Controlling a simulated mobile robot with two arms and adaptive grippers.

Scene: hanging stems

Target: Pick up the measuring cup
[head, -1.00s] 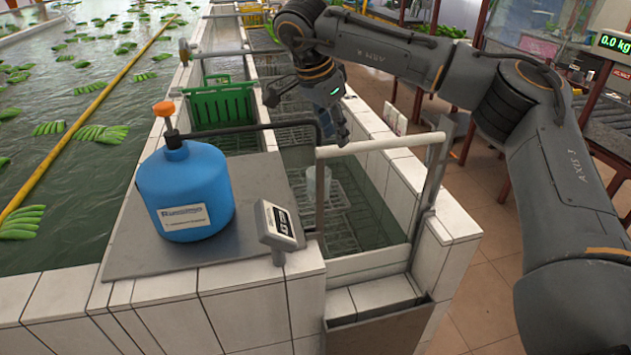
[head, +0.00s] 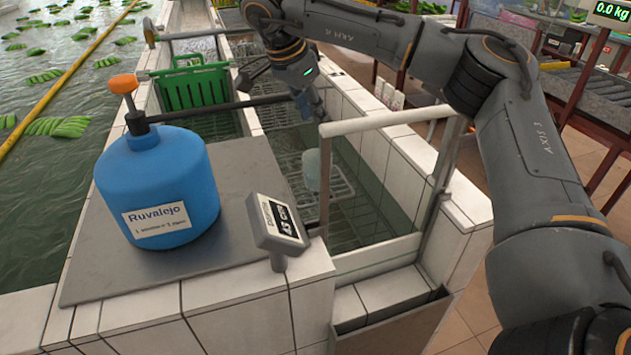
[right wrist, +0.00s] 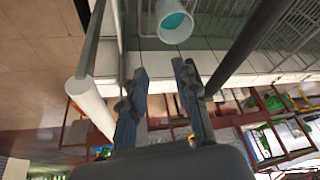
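The measuring cup (head: 314,169) is a small pale, translucent cup in the tiled trough, by the wire racks and behind the white rail. In the right wrist view the cup (right wrist: 175,22) shows at the top, with a teal inside, beyond the fingertips. My right gripper (head: 308,106) hangs over the trough, above and behind the cup in the head view. In the right wrist view its two fingers (right wrist: 163,72) are apart, with nothing between them. The cup is clear of the fingers. My left gripper is not in view.
A white rail (head: 390,119) with posts stands at the trough's near end. A dark bar (head: 225,106) crosses the trough to the left. A green crate (head: 193,87) sits farther back.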

